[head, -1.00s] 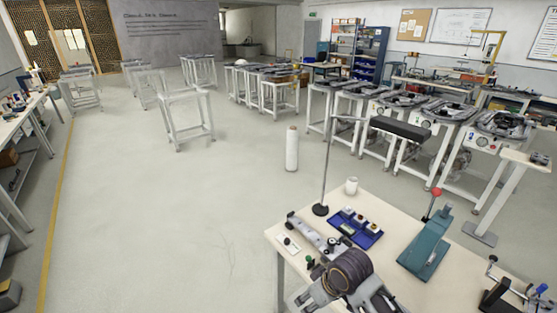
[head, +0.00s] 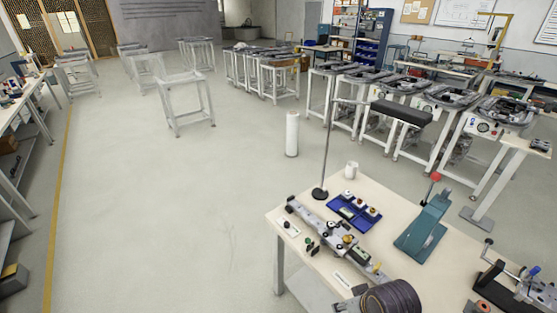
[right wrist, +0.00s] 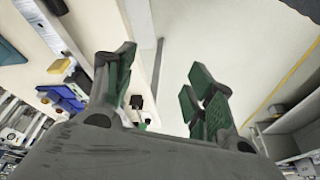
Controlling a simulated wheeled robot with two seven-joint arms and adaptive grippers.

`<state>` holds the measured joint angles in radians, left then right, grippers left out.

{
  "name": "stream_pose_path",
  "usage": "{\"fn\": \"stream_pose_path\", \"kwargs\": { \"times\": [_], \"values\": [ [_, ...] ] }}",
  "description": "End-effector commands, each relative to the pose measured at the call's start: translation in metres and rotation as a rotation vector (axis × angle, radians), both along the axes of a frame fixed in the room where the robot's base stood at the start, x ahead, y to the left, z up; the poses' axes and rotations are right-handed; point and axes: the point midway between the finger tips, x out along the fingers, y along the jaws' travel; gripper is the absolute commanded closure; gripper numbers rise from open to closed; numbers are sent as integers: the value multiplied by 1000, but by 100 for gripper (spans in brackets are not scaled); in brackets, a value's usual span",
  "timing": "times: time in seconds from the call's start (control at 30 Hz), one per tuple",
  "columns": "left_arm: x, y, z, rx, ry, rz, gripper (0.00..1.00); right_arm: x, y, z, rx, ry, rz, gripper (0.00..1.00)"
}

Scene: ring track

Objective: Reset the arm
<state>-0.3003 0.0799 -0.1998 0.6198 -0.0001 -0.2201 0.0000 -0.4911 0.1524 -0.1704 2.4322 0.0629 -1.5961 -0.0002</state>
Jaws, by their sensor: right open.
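My right gripper (right wrist: 160,85) shows in the right wrist view. Its two dark fingers with green pads are spread wide, with nothing between them. Beyond them are pale floor and the edge of a cream table, seen tilted. My left gripper and left arm are out of view.
A white cylinder (head: 292,134) stands beyond. Open floor lies left.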

Motion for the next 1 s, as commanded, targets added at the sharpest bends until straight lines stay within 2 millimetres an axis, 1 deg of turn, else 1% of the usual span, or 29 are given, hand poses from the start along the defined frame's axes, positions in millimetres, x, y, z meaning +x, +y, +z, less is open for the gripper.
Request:
{"fn": "stream_pose_path", "kwargs": {
  "times": [0.1,0.47,0.87,1.0],
  "values": [
    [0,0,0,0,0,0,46,-7,-8,-1,-10,3,-25,46],
    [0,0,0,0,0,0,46,-22,-29,-2,-45,9,-81,46],
    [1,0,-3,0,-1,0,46,-11,-26,-46,-45,21,-77,46],
    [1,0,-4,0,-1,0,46,-8,-25,-68,-45,29,-75,46]
  ]
}}
